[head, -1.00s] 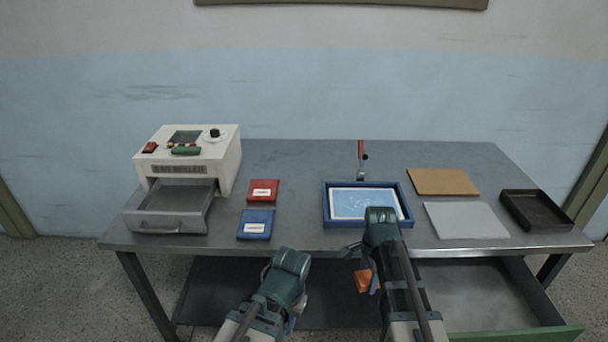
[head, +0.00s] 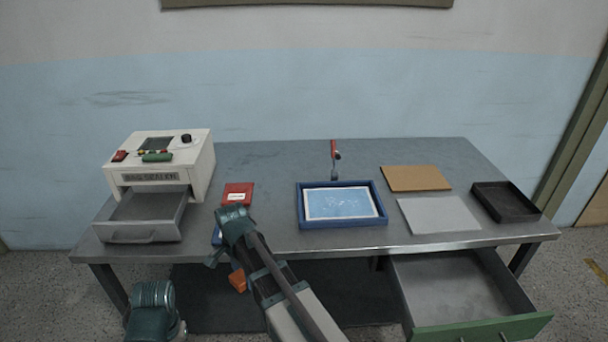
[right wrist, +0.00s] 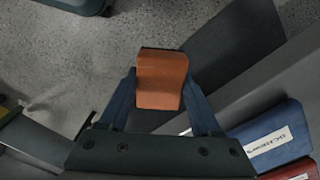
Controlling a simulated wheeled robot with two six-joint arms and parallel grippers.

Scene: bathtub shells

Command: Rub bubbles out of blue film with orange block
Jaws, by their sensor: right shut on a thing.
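The blue film (head: 341,203) lies flat in a blue-rimmed tray (head: 378,219) at the middle of the table, with pale bubble marks on it. My right gripper (right wrist: 163,92) is shut on the orange block (right wrist: 161,80), and the block also shows in the head view (head: 238,280). The block hangs in front of the table's front edge, well left of the film tray and apart from it. My left gripper is at the lower left of the head view (head: 150,318); its fingers are hidden.
A white sealer machine (head: 165,165) with its drawer out stands at the left. A red packet (head: 237,194) lies beside it; a blue one (head: 217,236) is mostly hidden. Right of the tray lie a cork board (head: 415,178), grey sheet (head: 438,215) and black tray (head: 504,201). A table drawer (head: 460,295) is open.

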